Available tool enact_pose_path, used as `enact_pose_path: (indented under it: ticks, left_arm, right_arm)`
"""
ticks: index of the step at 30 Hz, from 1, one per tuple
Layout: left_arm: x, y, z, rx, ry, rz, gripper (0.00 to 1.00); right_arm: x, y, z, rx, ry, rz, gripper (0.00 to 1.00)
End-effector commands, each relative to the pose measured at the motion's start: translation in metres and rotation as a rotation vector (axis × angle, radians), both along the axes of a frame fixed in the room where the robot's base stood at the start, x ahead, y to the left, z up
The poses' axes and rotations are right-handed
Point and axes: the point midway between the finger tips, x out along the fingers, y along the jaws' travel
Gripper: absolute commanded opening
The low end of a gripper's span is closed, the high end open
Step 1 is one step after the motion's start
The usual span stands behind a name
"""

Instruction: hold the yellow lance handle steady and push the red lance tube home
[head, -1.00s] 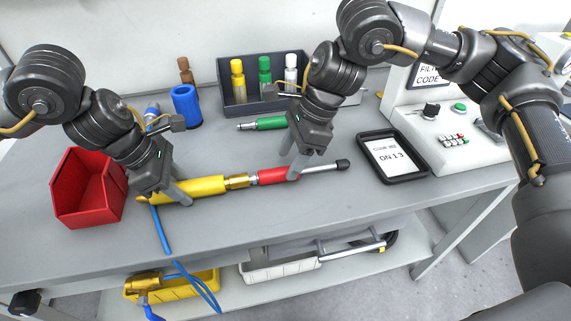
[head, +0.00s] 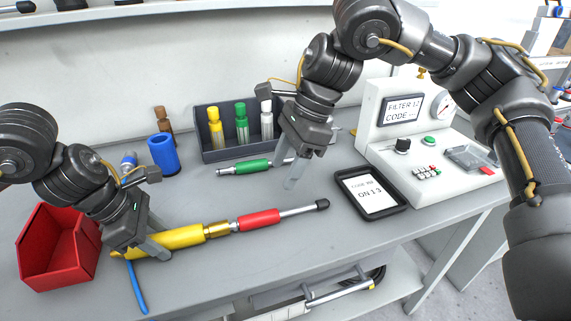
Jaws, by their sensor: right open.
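The yellow lance handle (head: 180,237) lies on the bench with a brass collar (head: 217,230) at its right end. The red lance tube (head: 259,220) is in line with the collar, a thin grey band showing between them. A silver rod with a black tip extends to its right. My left gripper (head: 149,249) is shut on the yellow handle near its left end, and its fingers hide part of it. My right gripper (head: 285,175) is open and empty, behind and above the red tube, beside the green tube (head: 252,166) and apart from the red one.
A red bin (head: 62,250) stands left of my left gripper. A dark tray (head: 216,150) with yellow, green and white bottles, a blue cup (head: 163,154) and a brown bottle stand behind. A tablet (head: 371,191) and control box (head: 430,160) are at right.

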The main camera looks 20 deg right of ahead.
Motion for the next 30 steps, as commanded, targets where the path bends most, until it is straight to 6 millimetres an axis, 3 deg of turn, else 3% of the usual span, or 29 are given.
enact_pose_path:
  ticks: [4,14,30]
  left_arm:
    - [0.000,0.000,0.000,0.001,0.000,0.000,0.60]
    - [0.000,0.002,0.004,0.001,-0.001,0.000,0.60]
    - [0.001,0.039,0.094,0.001,-0.003,0.002,0.60]
  right_arm:
    - [0.000,0.000,0.000,0.000,0.000,0.000,0.54]
    - [0.000,0.000,0.000,0.000,0.000,0.000,0.54]
    - [0.000,0.000,0.000,0.000,0.000,0.000,0.54]
